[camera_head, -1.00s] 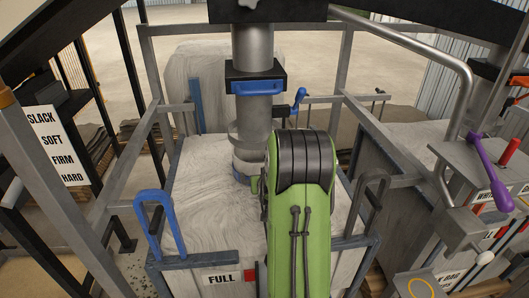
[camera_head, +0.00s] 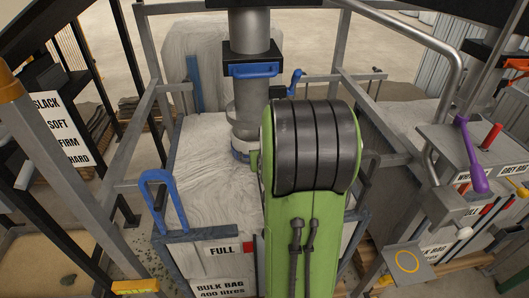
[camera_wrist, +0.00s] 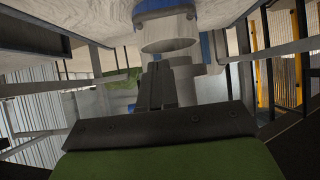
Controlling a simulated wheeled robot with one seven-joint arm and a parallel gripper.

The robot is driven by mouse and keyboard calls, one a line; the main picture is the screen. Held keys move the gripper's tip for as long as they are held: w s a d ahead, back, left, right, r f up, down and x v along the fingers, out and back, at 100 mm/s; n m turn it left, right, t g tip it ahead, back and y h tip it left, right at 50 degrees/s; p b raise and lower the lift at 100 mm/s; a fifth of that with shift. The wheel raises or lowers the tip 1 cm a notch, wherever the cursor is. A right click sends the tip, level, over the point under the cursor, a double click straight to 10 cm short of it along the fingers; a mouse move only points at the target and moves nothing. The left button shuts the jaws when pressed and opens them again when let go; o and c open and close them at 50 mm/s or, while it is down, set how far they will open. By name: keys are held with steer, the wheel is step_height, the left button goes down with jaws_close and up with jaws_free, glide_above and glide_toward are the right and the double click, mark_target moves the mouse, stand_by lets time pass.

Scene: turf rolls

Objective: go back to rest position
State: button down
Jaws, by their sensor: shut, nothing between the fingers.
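My gripper (camera_wrist: 157,88) shows in the wrist view as dark fingers closed together at the middle, with nothing held. The pale round spout (camera_wrist: 170,38) is just beyond the fingertips; I cannot tell the exact gap. In the head view my green arm with its black ribbed joint stands in front of the bulk bag and hides my gripper. The grey filling pipe (camera_head: 250,95) with a blue clamp handle (camera_head: 254,71) runs down to the white bulk bag (camera_head: 205,165) left of my arm.
A grey frame with a blue looped handle (camera_head: 163,200) surrounds the bag. A panel with a purple lever (camera_head: 470,155) and a red lever (camera_head: 491,135) stands at the right. A tension sign (camera_head: 62,130) is at the left. A concrete floor (camera_head: 110,50) lies open behind.

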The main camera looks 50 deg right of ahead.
stand_by(0.4)
steer(key=s+a+r+n+y+p, duration=0.1)
steer(key=a+r+n+y+p, duration=0.15)
steer(key=a+r, duration=0.55)
steer(key=s+a+r+n+y+p, duration=0.15)
steer(key=a+r+p, duration=0.3)
steer(key=a, duration=0.65)
steer(key=s+a+r+n+g+y+p, duration=0.3)
steer(key=s+a+r+n, duration=0.1)
steer(key=s+a, duration=0.7)
steer(key=s+r, duration=0.1)
steer(key=s, duration=0.2)
